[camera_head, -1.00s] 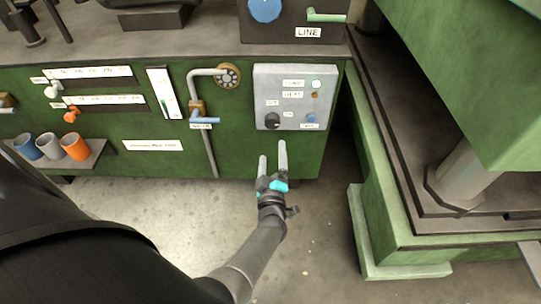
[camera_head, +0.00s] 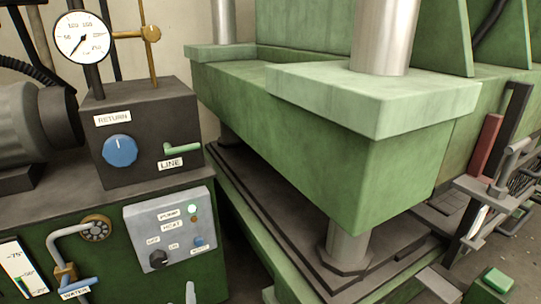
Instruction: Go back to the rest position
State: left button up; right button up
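One pale fingertip, which looks like my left gripper (camera_head: 190,292), shows at the bottom edge in the head view, just below the grey control panel (camera_head: 172,236). The rest of that gripper is below the picture, so its opening is hidden. My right gripper is out of view. The panel has a lit green lamp (camera_head: 193,209), a black knob (camera_head: 158,259) and a blue button (camera_head: 198,242).
A dark box (camera_head: 150,135) with a blue knob and a green lever stands on the bench, with a gauge (camera_head: 82,37) above. A large green press (camera_head: 310,125) fills the middle and right. A rack with tools (camera_head: 490,190) stands at the far right.

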pick_arm(q)
jog(key=s+d+f+m+g+h, duration=0.2)
jog(key=s+d+m+g+h, duration=0.3)
jog(key=s+d+m+h, duration=0.4)
jog(key=s+a+m+g+y+p, duration=0.1)
jog(key=s+m+g+p, duration=0.1)
jog(key=s+p, duration=0.8)
jog(key=s+a+r+m+g+y+p, duration=0.1)
jog(key=s+g+p, duration=0.3)
jog(key=s+p, duration=0.5)
jog(key=s+a+m+g+y+p, duration=0.1)
jog(key=s+a+m+g+p, duration=0.1)
jog(key=s+p, duration=0.8)
jog(key=s+m+g, duration=0.1)
jog(key=s, duration=0.3)
jog(key=shift+s+r+g+y+p, duration=0.3)
jog(key=shift+r, duration=0.05)
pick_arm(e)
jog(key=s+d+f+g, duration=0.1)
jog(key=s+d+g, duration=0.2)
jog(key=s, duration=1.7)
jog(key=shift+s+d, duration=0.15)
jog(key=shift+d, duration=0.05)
